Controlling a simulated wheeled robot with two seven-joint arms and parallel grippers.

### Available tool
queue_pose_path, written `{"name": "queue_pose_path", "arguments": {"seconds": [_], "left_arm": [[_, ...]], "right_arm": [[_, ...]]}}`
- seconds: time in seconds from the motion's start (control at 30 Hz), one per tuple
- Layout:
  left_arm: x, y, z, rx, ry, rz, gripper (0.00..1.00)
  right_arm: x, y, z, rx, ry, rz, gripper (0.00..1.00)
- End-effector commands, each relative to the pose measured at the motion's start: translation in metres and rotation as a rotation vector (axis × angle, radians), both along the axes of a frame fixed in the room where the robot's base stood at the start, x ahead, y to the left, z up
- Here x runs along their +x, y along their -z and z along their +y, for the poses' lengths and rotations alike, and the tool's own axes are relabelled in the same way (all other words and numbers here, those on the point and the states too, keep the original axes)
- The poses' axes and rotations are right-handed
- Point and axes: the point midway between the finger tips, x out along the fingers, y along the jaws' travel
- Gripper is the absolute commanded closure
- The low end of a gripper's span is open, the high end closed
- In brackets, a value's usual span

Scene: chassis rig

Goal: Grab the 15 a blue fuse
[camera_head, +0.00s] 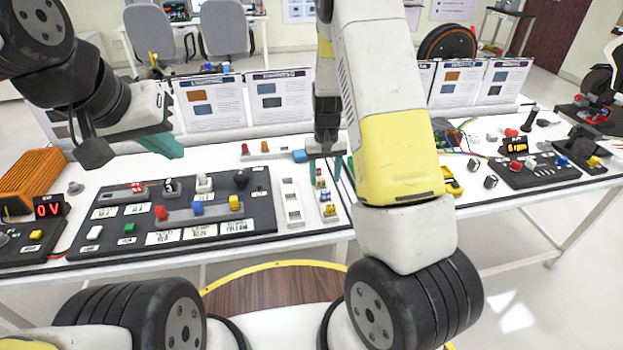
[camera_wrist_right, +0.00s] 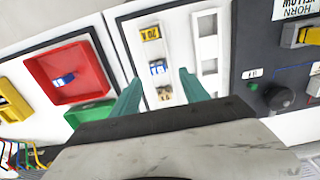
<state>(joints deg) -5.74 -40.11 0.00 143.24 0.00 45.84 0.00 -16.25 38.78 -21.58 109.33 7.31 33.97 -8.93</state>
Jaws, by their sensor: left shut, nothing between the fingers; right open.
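A blue fuse (camera_wrist_right: 158,67) sits in a white slotted strip (camera_wrist_right: 177,47) in the right wrist view, below a yellow fuse marked 20 A (camera_wrist_right: 150,33). Its own label is too small to read. My right gripper (camera_wrist_right: 159,77) is open, with one teal finger on each side of the blue fuse in that view; I cannot tell the height gap. In the head view, the right gripper (camera_head: 325,168) is over the far end of the fuse strip (camera_head: 331,218). My left gripper (camera_head: 167,147) is shut and empty above the back left of the table.
A red tray (camera_wrist_right: 92,62) holding a small blue item, a green tray (camera_wrist_right: 85,113) and a yellow tray (camera_wrist_right: 14,103) lie beside the strip. An empty white strip (camera_head: 291,203) and a dark switch panel (camera_head: 145,243) stand left of it in the head view.

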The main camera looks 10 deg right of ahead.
Motion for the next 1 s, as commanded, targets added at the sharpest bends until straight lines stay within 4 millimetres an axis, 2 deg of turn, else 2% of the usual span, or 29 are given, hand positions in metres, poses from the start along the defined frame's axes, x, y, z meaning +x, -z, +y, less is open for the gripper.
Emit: {"name": "queue_pose_path", "arguments": {"seconds": [0.5, 0.77, 0.8, 0.87, 1.0], "left_arm": [[0.000, 0.000, 0.000, 0.000, 0.000, 0.000, 1.00], [0.000, 0.000, 0.000, 0.000, 0.000, 0.000, 1.00], [0.000, 0.000, 0.000, 0.000, 0.000, 0.000, 1.00], [0.000, 0.000, 0.000, 0.000, 0.000, 0.000, 1.00], [0.000, 0.000, 0.000, 0.000, 0.000, 0.000, 1.00]], "right_arm": [[-0.001, 0.066, -0.003, 0.001, 0.001, 0.002, 0.47], [0.000, 0.070, -0.003, 0.001, 0.000, 0.000, 0.47], [0.000, 0.070, -0.003, 0.001, 0.000, 0.000, 0.49], [0.000, 0.070, -0.003, 0.001, 0.000, 0.000, 0.61], [0.000, 0.070, -0.003, 0.001, 0.001, 0.000, 0.89]]}}
